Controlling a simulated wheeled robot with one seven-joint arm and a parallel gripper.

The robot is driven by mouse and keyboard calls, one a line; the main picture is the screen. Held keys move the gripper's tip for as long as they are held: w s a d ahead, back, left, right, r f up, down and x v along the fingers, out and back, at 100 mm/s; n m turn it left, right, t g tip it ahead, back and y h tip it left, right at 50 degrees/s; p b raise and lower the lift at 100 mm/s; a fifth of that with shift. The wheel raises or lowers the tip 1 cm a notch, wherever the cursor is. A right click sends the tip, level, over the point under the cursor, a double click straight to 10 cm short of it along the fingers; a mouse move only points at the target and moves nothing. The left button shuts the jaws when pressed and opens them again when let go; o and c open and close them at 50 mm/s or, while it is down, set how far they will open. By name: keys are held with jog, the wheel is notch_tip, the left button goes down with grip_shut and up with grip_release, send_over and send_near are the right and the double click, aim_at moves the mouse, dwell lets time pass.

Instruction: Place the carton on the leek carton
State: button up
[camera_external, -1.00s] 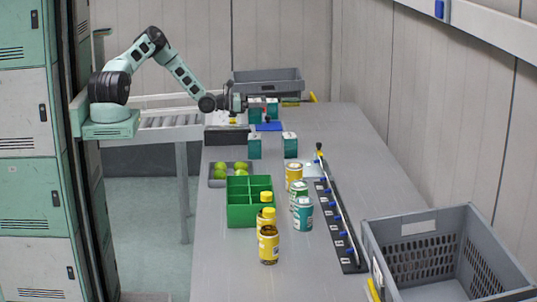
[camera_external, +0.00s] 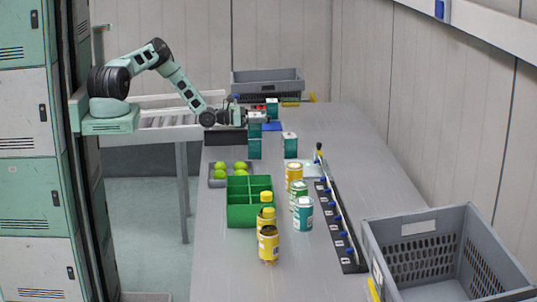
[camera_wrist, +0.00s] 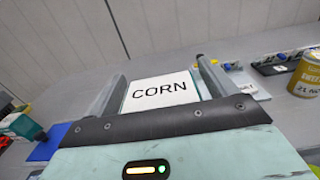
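My gripper (camera_external: 262,118) is shut on a teal carton (camera_external: 255,130). In the wrist view the held carton's white face reads CORN (camera_wrist: 160,91), and it sits between the two fingers of my gripper (camera_wrist: 155,80). In the external view the held carton is directly above another teal carton (camera_external: 255,150) on the table. I cannot tell whether the two touch. A third teal carton (camera_external: 290,146) stands to the right, and a fourth (camera_external: 272,104) stands behind. No label reading leek is legible, so I cannot tell which one is the leek carton.
A blue mat (camera_external: 272,127) lies behind. A grey tray of green fruit (camera_external: 217,181), a green divided box (camera_external: 241,213), yellow bottles (camera_external: 268,245) and cans (camera_external: 303,214) stand nearer. A black rail (camera_external: 345,240) runs along the right, beside a grey crate (camera_external: 425,215).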

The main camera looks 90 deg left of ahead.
jog(key=shift+r, duration=0.25)
jog(key=s+b, duration=0.3)
jog(key=s, duration=0.9)
jog(key=shift+b, duration=0.35)
jog(key=s+d+r+m+g+h, duration=0.1)
jog(key=s+d+m+g+h, duration=0.1)
jog(key=d+m+g+h, duration=0.4)
jog(key=s+d+r+m+g+h, duration=0.2)
jog(key=d+m+g, duration=0.2)
jog(key=d+m, duration=0.5)
jog(key=s+d+r+m+g+y, duration=0.2)
jog(key=s+r+m+g+y, duration=0.2)
jog(key=s, duration=0.5)
jog(key=s+d+r+m+g+y, duration=0.2)
jog(key=s+r+m+g+y, duration=0.2)
jog(key=s+r+m, duration=0.4)
jog(key=shift+s+d+r+m+y, duration=0.3)
jog(key=shift+s+m, duration=0.3)
jog(key=shift+s, duration=0.35)
jog(key=shift+f, duration=0.1)
